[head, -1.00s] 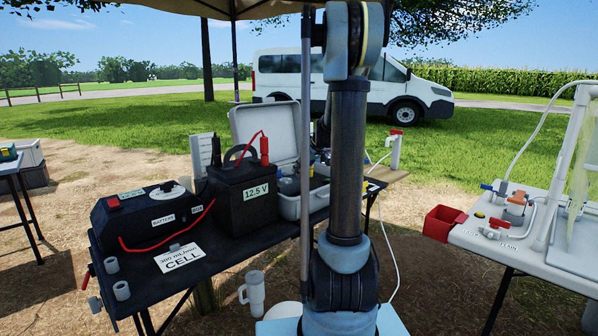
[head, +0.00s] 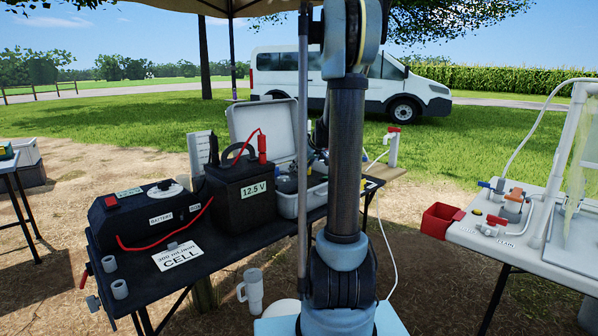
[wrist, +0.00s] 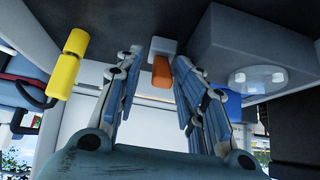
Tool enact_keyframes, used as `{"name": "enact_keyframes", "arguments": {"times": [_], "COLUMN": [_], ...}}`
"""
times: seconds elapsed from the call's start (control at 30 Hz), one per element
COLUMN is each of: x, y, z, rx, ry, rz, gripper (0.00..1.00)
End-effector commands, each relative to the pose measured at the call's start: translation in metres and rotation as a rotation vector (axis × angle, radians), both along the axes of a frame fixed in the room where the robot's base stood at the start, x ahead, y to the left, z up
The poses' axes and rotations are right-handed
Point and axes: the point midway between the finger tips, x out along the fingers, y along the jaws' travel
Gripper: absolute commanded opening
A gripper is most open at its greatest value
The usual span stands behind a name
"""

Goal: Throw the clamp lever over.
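In the wrist view an orange block-like lever (wrist: 161,72) sticks out from a small pale mount, just beyond my fingertips. It looks like the clamp lever, though its pivot and full shape are not clear. My gripper (wrist: 155,68) is open, with its two blue-grey fingers on either side of the line to the lever. I see no clear contact between fingers and lever. In the head view my own arm stands in front of the case area, and my gripper cannot be made out there.
A yellow handle (wrist: 68,62) is left of my fingers, and a grey box with a clear round fitting (wrist: 257,78) is right.

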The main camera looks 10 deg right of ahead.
Motion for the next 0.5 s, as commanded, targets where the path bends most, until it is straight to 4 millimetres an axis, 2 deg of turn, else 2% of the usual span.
{"name": "enact_keyframes", "arguments": {"times": [0.23, 0.5], "x": [-0.005, -0.022], "y": [-0.003, -0.015], "z": [0.008, 0.034], "rx": [0.001, 0.0], "ry": [0.0, 0.0], "rz": [-0.001, -0.001], "gripper": [0.37, 0.37]}}
